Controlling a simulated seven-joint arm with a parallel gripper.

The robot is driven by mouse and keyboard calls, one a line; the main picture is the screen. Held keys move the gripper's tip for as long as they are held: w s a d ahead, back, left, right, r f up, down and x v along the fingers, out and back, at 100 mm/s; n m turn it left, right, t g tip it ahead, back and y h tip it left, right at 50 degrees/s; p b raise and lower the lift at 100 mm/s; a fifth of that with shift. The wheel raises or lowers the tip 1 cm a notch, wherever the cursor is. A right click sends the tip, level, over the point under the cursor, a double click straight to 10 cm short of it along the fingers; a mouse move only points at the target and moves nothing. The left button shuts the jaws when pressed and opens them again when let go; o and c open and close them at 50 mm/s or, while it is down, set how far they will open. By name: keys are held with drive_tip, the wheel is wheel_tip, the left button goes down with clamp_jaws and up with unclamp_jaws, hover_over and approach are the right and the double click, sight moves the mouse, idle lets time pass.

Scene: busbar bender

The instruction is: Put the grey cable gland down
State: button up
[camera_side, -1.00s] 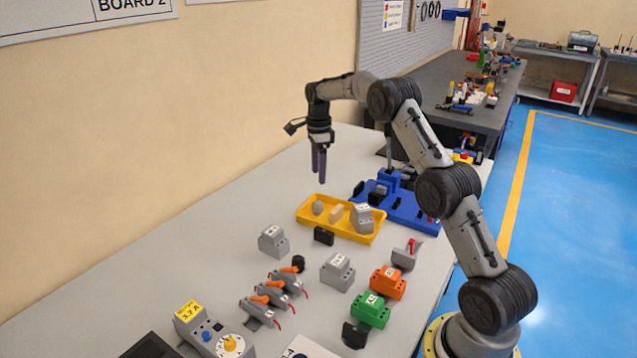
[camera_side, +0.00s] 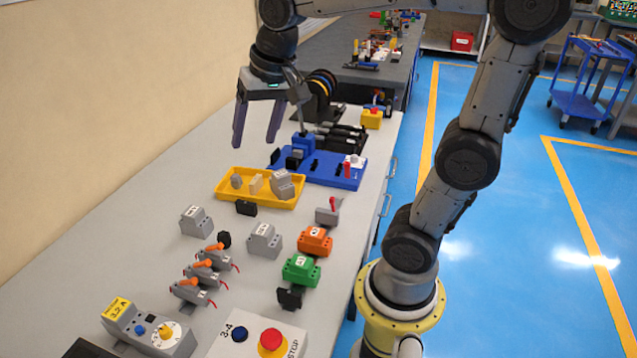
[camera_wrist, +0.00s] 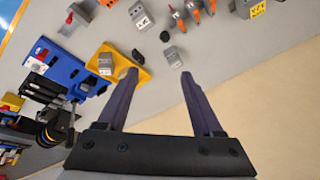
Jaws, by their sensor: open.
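My gripper (camera_side: 254,142) is open and empty, raised above the table behind the yellow tray (camera_side: 232,199). Its two fingers spread apart and point down. A small rounded grey piece, which looks like the grey cable gland (camera_side: 236,181), sits at the left end of the tray, apart from the fingers. A beige block (camera_side: 256,184) and a grey module (camera_side: 282,186) share the tray. In the wrist view, the open fingers (camera_wrist: 160,75) have nothing between them, and the left finger covers part of the tray (camera_wrist: 143,73); I cannot make out the gland there.
A blue fixture (camera_side: 345,178) stands right of the tray. A black block (camera_side: 246,208) lies just in front. Grey modules (camera_side: 196,221), orange (camera_side: 315,241) and green (camera_side: 300,269) blocks and orange-levered connectors (camera_side: 208,268) fill the nearer table. The table strip along the wall is clear.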

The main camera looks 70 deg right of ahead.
drive_tip(key=s+a+f+n+t, duration=0.1)
drive_tip(key=s+a+f+n, duration=0.1)
drive_tip(key=s+n, duration=0.2)
drive_tip(key=s+a+f+n, duration=0.2)
drive_tip(key=s+f+n, duration=0.1)
drive_tip(key=s, duration=0.6)
drive_tip(key=shift+a+n+t+y, duration=0.3)
drive_tip(key=shift+n+t, duration=0.1)
drive_tip(key=shift+n, duration=0.2)
